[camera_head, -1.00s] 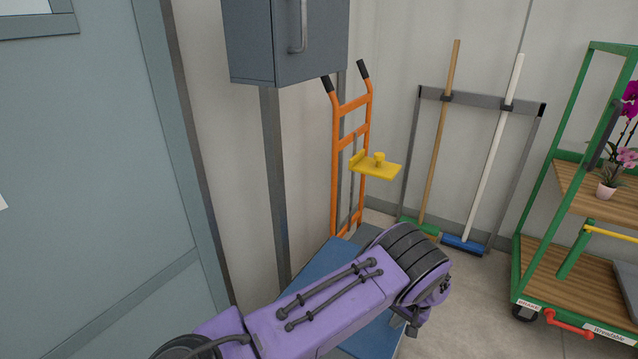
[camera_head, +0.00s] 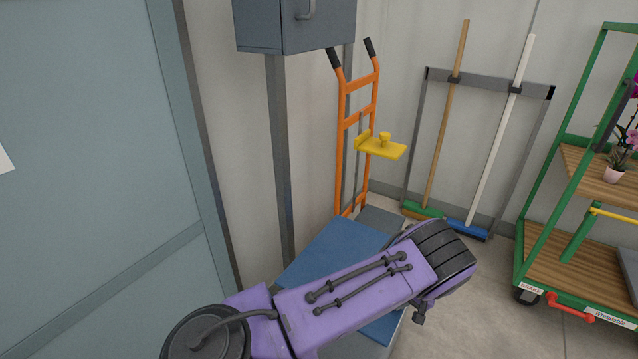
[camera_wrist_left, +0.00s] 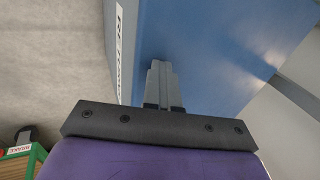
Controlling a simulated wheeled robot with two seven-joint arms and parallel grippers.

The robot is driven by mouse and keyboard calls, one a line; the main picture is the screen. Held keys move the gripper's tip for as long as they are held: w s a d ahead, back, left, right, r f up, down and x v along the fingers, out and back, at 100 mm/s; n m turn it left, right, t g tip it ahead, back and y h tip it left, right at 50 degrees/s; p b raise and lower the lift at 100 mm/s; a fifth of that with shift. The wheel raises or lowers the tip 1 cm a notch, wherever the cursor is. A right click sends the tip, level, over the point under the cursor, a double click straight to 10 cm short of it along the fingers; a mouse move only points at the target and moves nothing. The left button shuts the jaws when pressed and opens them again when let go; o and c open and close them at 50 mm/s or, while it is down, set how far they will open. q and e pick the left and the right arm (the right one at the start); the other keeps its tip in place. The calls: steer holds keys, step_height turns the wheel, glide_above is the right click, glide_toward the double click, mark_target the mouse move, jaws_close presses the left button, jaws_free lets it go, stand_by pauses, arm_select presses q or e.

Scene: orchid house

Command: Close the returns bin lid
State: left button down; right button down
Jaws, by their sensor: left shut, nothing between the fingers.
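The returns bin lid (camera_head: 340,247) is a flat blue panel low beside the wall, partly covered by my purple left arm in the head view. The lid also fills much of the wrist view (camera_wrist_left: 215,45), with a wall carrying a white lettered label (camera_wrist_left: 119,45) along its left edge. The lid looks nearly level, but whether it rests fully on the bin's rim cannot be told. My left gripper (camera_wrist_left: 161,72) is shut and empty, its fingertips over or against the blue surface; contact is unclear. My arm hides this gripper in the head view. My right gripper is out of view.
A grey wall cabinet (camera_head: 297,25) on a post (camera_head: 281,160) stands behind the bin. An orange hand truck (camera_head: 343,130), a broom rack (camera_head: 480,83) and a green plant trolley (camera_head: 565,250) stand to the right. Bare floor lies between the bin and trolley.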

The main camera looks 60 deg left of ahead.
arm_select(q)
step_height(320, 180, up, 3)
steer(key=p, duration=0.3)
steer(key=shift+s+p, duration=0.1)
steer(key=shift+p, duration=0.3)
steer(key=w+d+r+b, duration=0.2)
steer(key=w+d+r, duration=0.2)
steer(key=d, duration=0.4)
steer(key=shift+w+d+r, duration=0.15)
steer(key=shift+r, duration=0.25)
